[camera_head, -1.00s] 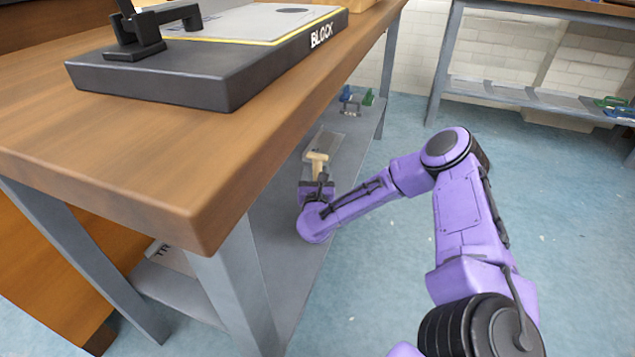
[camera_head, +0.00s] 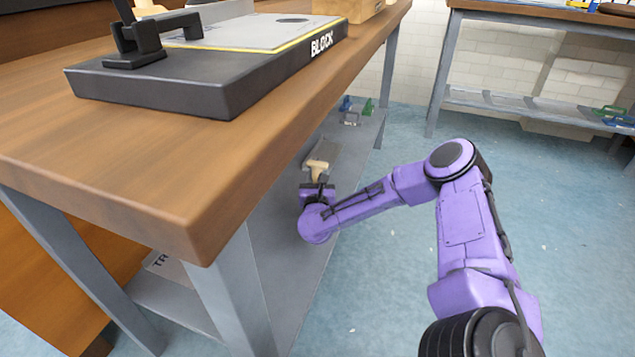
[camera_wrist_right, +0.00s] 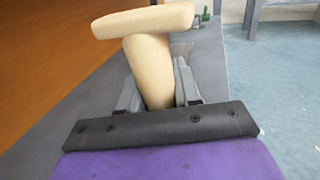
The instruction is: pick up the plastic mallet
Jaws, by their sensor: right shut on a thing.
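The plastic mallet (camera_head: 317,166) is cream coloured and sits at the end of my right arm, over the grey lower shelf under the workbench. In the right wrist view its thick head (camera_wrist_right: 143,20) lies crosswise at the top, and its handle runs down between the fingers. My right gripper (camera_wrist_right: 155,88) is shut on the handle, with a grey finger on each side; it also shows in the head view (camera_head: 318,184). The handle's lower end is hidden behind the dark gripper body. I cannot tell whether the mallet touches the shelf. My left gripper is out of view.
The wooden bench top (camera_head: 120,180) overhangs the lower shelf (camera_head: 285,235). A dark block labelled BLOCK (camera_head: 190,85) stands on top. Blue and green clamps (camera_head: 357,108) lie at the shelf's far end. A grey leg (camera_head: 235,295) stands at the near corner. Blue floor is clear at right.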

